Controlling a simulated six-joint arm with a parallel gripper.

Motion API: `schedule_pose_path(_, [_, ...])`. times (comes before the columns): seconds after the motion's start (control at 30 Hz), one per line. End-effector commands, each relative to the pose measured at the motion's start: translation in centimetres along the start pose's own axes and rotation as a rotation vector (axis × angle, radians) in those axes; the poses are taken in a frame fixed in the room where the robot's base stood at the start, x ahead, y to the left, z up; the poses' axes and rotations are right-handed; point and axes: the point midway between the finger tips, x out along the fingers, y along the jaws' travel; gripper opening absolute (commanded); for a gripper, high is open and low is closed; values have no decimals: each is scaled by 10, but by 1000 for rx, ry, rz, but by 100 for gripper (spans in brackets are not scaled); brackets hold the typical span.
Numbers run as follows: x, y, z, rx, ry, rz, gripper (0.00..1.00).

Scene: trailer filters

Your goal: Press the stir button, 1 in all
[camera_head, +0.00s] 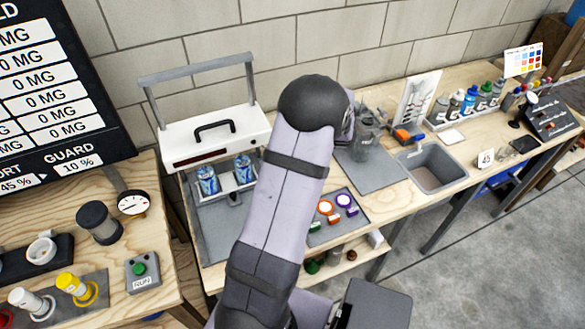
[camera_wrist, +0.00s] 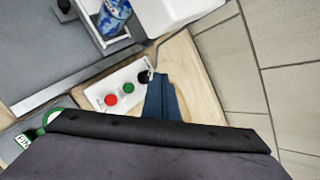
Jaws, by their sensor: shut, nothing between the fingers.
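In the wrist view a small white control box (camera_wrist: 118,88) lies on the wooden bench. It carries a red button (camera_wrist: 111,100), a green button (camera_wrist: 129,88) and a black knob (camera_wrist: 144,76). No label is readable there, so I cannot tell which one is the stir button. My gripper (camera_wrist: 160,80) shows as a dark blue, narrow, shut shape beside the box's right end, near the knob. Whether it touches the box is unclear. In the head view my arm hides this box and my gripper.
A white machine (camera_head: 215,139) with a raised grey frame holds two blue-patterned cups (camera_head: 207,180). A separate box with a green button (camera_head: 142,272) stands on the left bench. A glass vessel (camera_head: 367,135), a sink (camera_head: 432,168) and several bottles stand to the right.

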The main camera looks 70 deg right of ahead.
Motion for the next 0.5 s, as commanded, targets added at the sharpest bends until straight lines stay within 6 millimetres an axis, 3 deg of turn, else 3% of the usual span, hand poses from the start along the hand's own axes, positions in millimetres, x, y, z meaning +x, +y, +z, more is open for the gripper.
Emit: schedule_pose_path(0.5, [18, 14, -13, 0, 0, 2, 0])
